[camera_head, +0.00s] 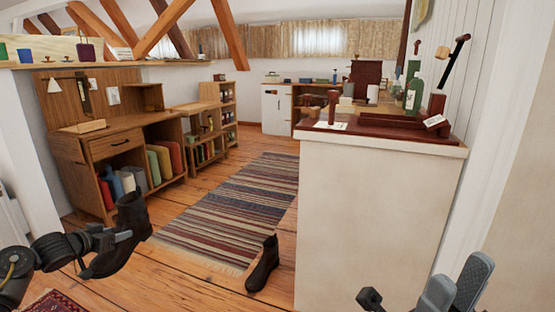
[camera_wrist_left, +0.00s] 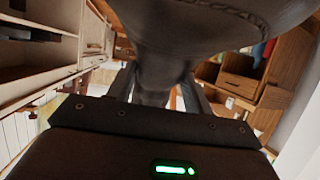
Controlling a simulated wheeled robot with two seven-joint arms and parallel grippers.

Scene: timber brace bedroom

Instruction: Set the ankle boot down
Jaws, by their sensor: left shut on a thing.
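A dark ankle boot (camera_head: 129,218) is held up at the lower left of the head view, its toe pointing down and left. My left gripper (camera_head: 122,237) is shut on it. In the left wrist view the boot (camera_wrist_left: 215,22) fills the top middle and runs down between the fingers (camera_wrist_left: 160,95). A second dark boot (camera_head: 263,265) stands on the wooden floor, by the rug's near end and left of the white counter. My right gripper (camera_head: 455,287) shows at the lower right edge, its fingers apart and nothing seen between them.
A striped rug (camera_head: 235,208) lies along the floor. The white counter (camera_head: 372,225) rises on the right, with a green bottle (camera_head: 414,95) and a dark red tray (camera_head: 400,132) on top. A wooden desk (camera_head: 120,145) with books stands at the left. Bare floor (camera_head: 200,275) lies between the boots.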

